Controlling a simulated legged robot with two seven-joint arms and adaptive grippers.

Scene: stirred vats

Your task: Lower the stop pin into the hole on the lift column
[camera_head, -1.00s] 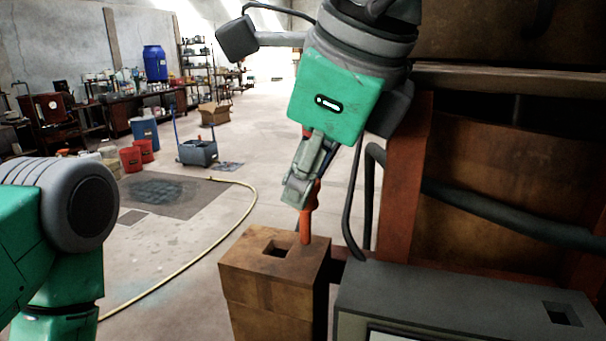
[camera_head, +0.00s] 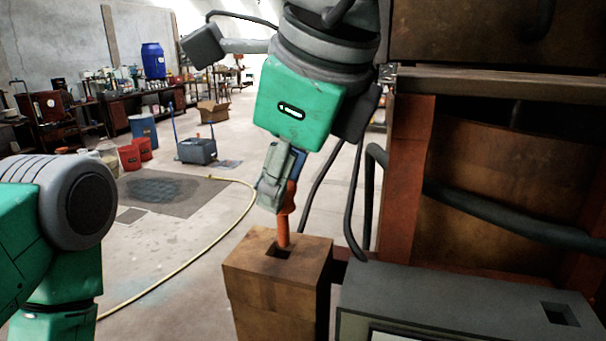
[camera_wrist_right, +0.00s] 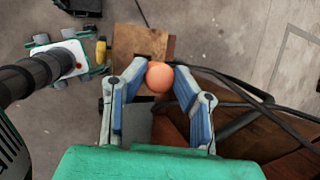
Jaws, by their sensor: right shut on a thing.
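The orange stop pin (camera_head: 285,222) hangs upright from my right gripper (camera_head: 281,190), which is shut on its upper part. In the head view the pin's lower end is at the square hole (camera_head: 279,252) in the top of the rusty brown lift column (camera_head: 275,292); I cannot tell whether the tip is inside the hole or just above it. In the right wrist view the pin's round orange top (camera_wrist_right: 159,77) sits between the fingers of my right gripper (camera_wrist_right: 158,85), with the column top (camera_wrist_right: 140,42) beyond. My left gripper is out of view; only my left arm shows.
A grey box (camera_head: 450,302) with a small square opening stands right of the column. A rusty frame (camera_head: 405,180) and dark hoses (camera_head: 375,200) are close behind it. A yellow hose (camera_head: 190,258) lies on the open floor to the left.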

